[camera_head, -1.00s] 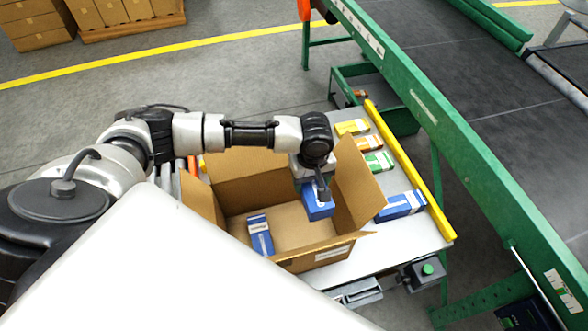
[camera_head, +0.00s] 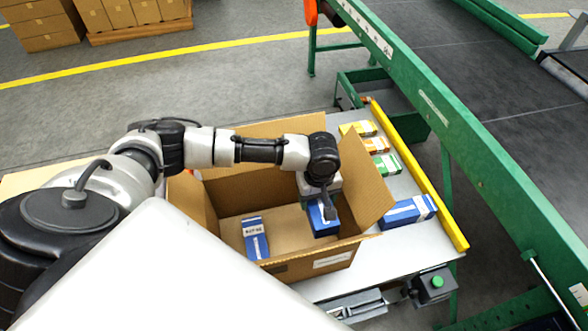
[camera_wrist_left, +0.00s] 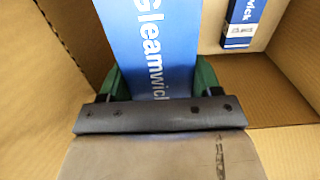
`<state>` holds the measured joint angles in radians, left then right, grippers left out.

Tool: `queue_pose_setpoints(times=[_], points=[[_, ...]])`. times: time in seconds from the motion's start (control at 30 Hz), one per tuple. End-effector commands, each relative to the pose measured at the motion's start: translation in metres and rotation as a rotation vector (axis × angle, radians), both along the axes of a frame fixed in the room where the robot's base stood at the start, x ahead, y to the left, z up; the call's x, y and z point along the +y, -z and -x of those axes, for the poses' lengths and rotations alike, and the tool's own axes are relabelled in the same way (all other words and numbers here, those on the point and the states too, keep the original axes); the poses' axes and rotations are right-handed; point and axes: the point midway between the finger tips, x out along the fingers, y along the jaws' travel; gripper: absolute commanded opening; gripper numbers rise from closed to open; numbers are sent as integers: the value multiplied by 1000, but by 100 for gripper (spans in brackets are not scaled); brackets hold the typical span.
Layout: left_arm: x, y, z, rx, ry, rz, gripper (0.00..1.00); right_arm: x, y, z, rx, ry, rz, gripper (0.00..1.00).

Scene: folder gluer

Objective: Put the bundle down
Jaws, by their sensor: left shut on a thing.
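My left gripper (camera_head: 326,207) is shut on a blue bundle (camera_head: 320,221) and holds it inside the open cardboard box (camera_head: 283,267), toward the right side. In the left wrist view the held blue bundle (camera_wrist_left: 152,45), lettered "Gleamwick", sits between the green fingers of the gripper (camera_wrist_left: 155,85). Whether its underside touches the box floor is hidden. A second blue bundle (camera_head: 255,238) lies on the box floor at the left. It also shows in the left wrist view (camera_wrist_left: 243,20), apart from the held one. My right gripper is out of view.
The box flaps stand open around it. On the table (camera_head: 415,247) to the right lie a blue bundle (camera_head: 407,211), a green one (camera_head: 387,164), an orange one (camera_head: 376,145) and a yellow one (camera_head: 357,128). A yellow rail (camera_head: 420,175) and green conveyor (camera_head: 470,155) stand beyond.

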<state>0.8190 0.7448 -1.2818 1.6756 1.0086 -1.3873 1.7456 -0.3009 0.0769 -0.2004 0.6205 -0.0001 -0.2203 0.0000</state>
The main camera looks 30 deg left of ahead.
Motion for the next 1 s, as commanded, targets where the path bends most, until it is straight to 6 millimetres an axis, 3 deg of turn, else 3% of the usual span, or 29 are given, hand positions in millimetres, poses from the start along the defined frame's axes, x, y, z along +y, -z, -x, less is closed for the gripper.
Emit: queue_pose_setpoints(times=[0.4,0.67,0.83,1.0], points=[[0,104,0,2,-1,-2,32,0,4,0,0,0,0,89],[0,129,0,1,0,-1,32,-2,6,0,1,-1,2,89],[0,156,0,2,-1,-2,32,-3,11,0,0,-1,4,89],[0,165,0,-1,0,-1,32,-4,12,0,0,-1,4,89]])
